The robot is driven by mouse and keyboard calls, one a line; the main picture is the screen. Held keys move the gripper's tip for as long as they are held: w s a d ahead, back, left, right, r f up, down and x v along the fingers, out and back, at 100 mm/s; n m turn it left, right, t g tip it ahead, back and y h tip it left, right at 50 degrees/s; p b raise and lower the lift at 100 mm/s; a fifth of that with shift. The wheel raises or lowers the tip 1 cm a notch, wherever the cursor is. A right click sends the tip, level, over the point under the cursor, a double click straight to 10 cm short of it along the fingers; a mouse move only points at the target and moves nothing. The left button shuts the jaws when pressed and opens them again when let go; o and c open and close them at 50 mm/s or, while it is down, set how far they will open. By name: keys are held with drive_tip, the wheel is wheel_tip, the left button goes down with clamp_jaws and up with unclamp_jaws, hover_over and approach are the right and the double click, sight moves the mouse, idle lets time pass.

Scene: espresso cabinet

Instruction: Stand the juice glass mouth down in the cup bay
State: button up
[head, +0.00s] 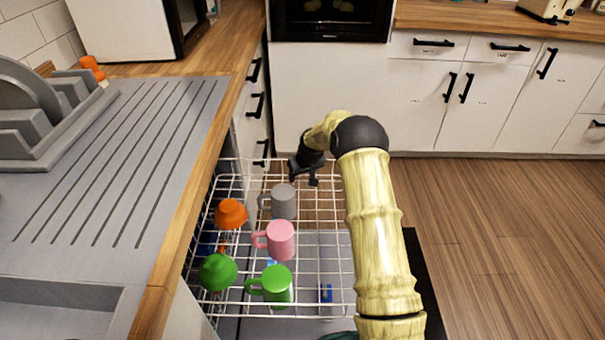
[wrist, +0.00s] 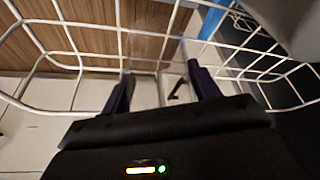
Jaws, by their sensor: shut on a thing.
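My gripper (head: 308,178) is over the far end of the white wire rack (head: 325,222). In the wrist view its two dark fingers (wrist: 160,78) stand apart, with a faint clear thing between them, which looks like the juice glass (wrist: 158,92). I can barely make out its outline and cannot tell which way its mouth points. In the head view I cannot make the glass out. A grey mug (head: 284,202), a pink mug (head: 281,240) and a green mug (head: 277,286) stand in a row in the rack, near side of my gripper. I cannot tell which part is the cup bay.
An orange cup (head: 231,213) and a green cup (head: 217,271) sit along the rack's left side. The counter with a grooved drainboard (head: 125,150) borders the rack on the left. The rack's right part looks free of cups. Wooden floor lies to the right.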

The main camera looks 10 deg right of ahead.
drive_tip(key=shift+f, duration=0.1)
drive_tip(key=o, duration=1.3)
drive_tip(key=p+v, duration=0.3)
drive_tip(key=v, duration=1.4)
drive_tip(key=shift+s+d, duration=0.1)
drive_tip(key=shift+s, duration=0.05)
drive_tip(key=shift+p, duration=0.3)
